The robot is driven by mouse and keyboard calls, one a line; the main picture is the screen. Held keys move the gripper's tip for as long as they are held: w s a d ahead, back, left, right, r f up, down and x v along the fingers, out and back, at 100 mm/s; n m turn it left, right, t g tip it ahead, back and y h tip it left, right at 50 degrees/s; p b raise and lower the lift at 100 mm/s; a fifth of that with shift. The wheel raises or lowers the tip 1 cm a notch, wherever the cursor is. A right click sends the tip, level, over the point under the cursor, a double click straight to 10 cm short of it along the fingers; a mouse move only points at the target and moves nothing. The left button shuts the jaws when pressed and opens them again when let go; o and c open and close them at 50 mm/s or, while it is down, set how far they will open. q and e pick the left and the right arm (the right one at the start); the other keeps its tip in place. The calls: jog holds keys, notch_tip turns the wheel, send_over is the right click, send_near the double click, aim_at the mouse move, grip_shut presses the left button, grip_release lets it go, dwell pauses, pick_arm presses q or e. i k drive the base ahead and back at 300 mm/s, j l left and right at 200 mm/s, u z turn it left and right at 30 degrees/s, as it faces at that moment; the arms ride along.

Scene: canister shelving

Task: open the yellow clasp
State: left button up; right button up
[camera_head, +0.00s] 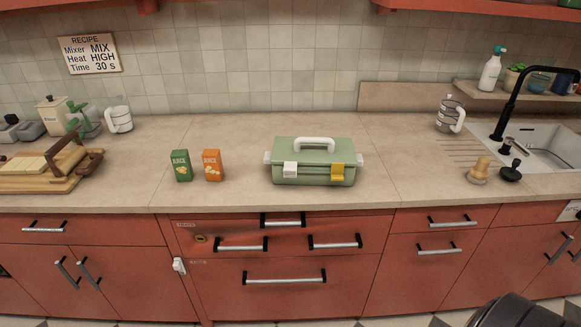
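A pale green lunchbox-like case (314,180) with a white handle (314,144) stands upright on the counter, its lid down. The yellow clasp (337,172) is on the right part of its front face. A white clasp (290,169) is on the left part of the same face. The clasps are too small to tell whether either is latched. Neither of my grippers is in view, and nothing touches the case.
Two juice cartons, green (181,166) and orange (212,165), stand left of the case. A wooden board (30,180) with items lies far left. A sink (545,150) and black tap are at right. The counter (400,165) right of the case is clear.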

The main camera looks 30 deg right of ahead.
aim_at(336, 169)
jog(key=z, duration=1.4)
